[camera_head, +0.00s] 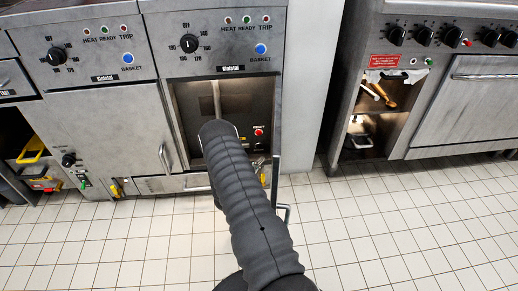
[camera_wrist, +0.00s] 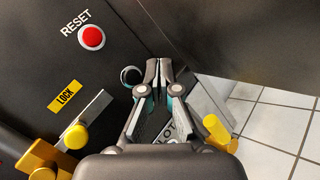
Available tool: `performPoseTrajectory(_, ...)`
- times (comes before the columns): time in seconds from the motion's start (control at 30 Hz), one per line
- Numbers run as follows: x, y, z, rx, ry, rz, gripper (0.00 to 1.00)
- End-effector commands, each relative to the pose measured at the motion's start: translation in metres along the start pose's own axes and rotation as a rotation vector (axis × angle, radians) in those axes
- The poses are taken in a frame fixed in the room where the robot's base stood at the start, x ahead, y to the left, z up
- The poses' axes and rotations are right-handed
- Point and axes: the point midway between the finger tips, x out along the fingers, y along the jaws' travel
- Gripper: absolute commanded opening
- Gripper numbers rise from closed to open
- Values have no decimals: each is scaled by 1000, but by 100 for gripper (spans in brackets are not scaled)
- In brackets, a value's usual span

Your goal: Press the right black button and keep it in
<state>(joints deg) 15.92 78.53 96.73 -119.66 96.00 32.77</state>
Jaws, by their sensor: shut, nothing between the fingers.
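In the wrist view my gripper (camera_wrist: 157,68) is shut and empty, its fingertips pointing at the dark control panel (camera_wrist: 105,75). One round black button (camera_wrist: 131,75) shows on the panel just left of the fingertips. No second black button shows; the fingers cover the spot to its right. I cannot tell whether the tips touch the panel or a button. In the head view my arm reaches into the open cabinet of the right fryer, and the gripper is hidden behind it.
A red RESET button (camera_wrist: 92,37) sits up and left, above a yellow LOCK label (camera_wrist: 65,97). Yellow handles stand close on the left (camera_wrist: 75,137) and right (camera_wrist: 217,130) of my gripper. The fryer's open door edge (camera_head: 277,150) is right of the arm. Tiled floor (camera_head: 400,230) is clear.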

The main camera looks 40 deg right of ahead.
Motion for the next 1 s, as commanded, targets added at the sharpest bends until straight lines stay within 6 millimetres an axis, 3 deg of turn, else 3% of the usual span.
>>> performPoseTrajectory(0.43, 33, 22, -26, 0, 0, -1, 0)
performPoseTrajectory(1.0, 37, 27, -27, -1, 1, 0, 0)
